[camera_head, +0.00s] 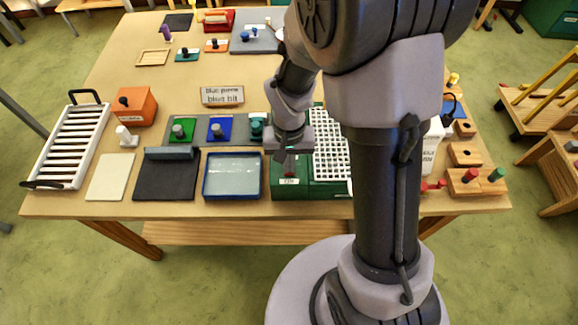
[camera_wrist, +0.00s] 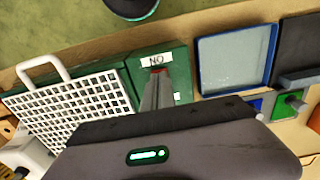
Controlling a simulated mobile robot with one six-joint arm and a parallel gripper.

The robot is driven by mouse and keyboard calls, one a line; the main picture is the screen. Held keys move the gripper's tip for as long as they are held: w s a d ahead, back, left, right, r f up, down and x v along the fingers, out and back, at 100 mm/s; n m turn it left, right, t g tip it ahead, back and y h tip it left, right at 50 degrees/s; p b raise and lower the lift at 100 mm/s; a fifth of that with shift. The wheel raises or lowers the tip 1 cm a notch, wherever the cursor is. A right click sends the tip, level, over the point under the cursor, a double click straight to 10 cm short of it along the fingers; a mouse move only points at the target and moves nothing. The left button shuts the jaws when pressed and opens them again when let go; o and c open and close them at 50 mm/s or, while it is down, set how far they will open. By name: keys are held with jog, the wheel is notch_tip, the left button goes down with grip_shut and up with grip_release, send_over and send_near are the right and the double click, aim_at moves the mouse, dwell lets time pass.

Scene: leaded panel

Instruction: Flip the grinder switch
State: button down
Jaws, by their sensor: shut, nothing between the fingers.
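The grinder is a green box (camera_head: 290,190) at the front edge of the table, with a white grid (camera_head: 332,160) beside it on the right. It also shows in the wrist view as a green box (camera_wrist: 178,62). A small red switch (camera_wrist: 159,71) sits on its top, beside a white label (camera_wrist: 156,60) with the letters "NO" as seen there. A second label is partly hidden by my fingers. My gripper (camera_wrist: 157,82) is shut and empty, its fingertips right at the red switch. I cannot tell whether they touch it. The switch's tilt is too small to read.
A blue-rimmed tray (camera_head: 205,188) stands left of the grinder, with a dark panel (camera_head: 165,183) beyond it. Green and blue knobbed pieces (camera_head: 221,129) lie behind the tray. Wooden blocks with coloured pegs (camera_head: 477,182) stand at the right.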

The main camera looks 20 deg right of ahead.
jog(key=shift+f+b, duration=0.4)
jog(key=shift+f, duration=0.1)
notch_tip(320, 180, up, 7)
jog(key=p, duration=0.5)
dwell(0.4)
jog(key=s+a+r+t+y+b, duration=0.1)
jog(key=s+a+r+t+b, duration=0.1)
jog(key=s+b, duration=0.4)
jog(key=s+a+r+t+y+b, duration=0.1)
jog(key=s+a+r+t+b, duration=0.1)
jog(key=s+b, duration=0.4)
jog(key=t+b, duration=0.1)
jog(key=b, duration=0.4)
jog(key=shift+s+r+m+t, duration=0.15)
jog(key=shift+s+m+t, duration=0.25)
